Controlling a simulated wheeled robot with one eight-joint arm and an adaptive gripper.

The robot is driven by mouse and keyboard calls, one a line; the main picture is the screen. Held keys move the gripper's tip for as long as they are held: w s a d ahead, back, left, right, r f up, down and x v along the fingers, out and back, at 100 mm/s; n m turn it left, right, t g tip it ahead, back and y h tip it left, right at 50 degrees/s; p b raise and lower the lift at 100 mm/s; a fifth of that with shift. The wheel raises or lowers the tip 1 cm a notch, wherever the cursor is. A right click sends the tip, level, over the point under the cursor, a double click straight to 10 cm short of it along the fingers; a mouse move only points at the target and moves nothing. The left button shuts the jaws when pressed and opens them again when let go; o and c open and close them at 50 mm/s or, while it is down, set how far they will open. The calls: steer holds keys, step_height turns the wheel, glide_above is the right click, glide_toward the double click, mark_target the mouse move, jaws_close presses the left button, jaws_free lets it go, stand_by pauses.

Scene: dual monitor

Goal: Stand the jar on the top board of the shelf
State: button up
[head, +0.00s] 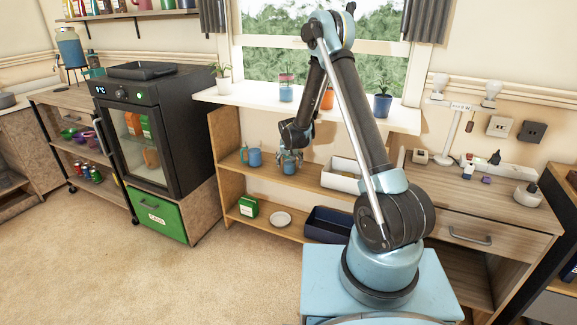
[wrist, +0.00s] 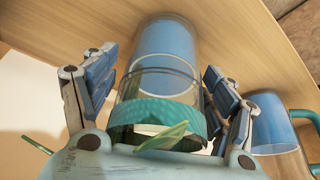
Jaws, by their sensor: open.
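The jar (head: 289,167), clear glass with blue contents, stands on the middle board (head: 318,187) of the wooden shelf, under the white top board (head: 245,97). In the wrist view the jar (wrist: 165,52) shows a teal band near the gripper's palm. My gripper (head: 290,156) is open, with its fingers apart on either side of the jar. In the wrist view my gripper (wrist: 160,95) shows gaps beside the glass. A blue mug (head: 254,158) stands beside the jar; its teal handle shows in the wrist view (wrist: 275,132).
The top board holds a potted plant (head: 223,80), a blue jar (head: 285,92), an orange jar (head: 327,98) and a blue pot (head: 382,104). A white bin (head: 342,182) is right of the jar. A green leaf-like thing (wrist: 163,140) shows near the palm.

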steer(key=s, duration=1.2)
steer(key=s+d+r+g, duration=0.1)
steer(key=s+d+r, duration=0.5)
steer(key=d+r, duration=0.4)
steer(key=s+d+r, duration=0.7)
steer(key=d+r, duration=0.2)
steer(key=r, duration=0.2)
steer(key=s+d, duration=0.5)
steer(key=s, duration=0.8)
steer(key=s+d+g, duration=0.1)
steer(key=s+d, duration=0.3)
steer(key=s, duration=0.8)
steer(key=shift+s+d+r, duration=0.35)
steer(key=shift+d+r, duration=0.05)
steer(key=shift+r, duration=0.05)
steer(key=shift+w+f, duration=0.2)
steer(key=shift+w, duration=0.15)
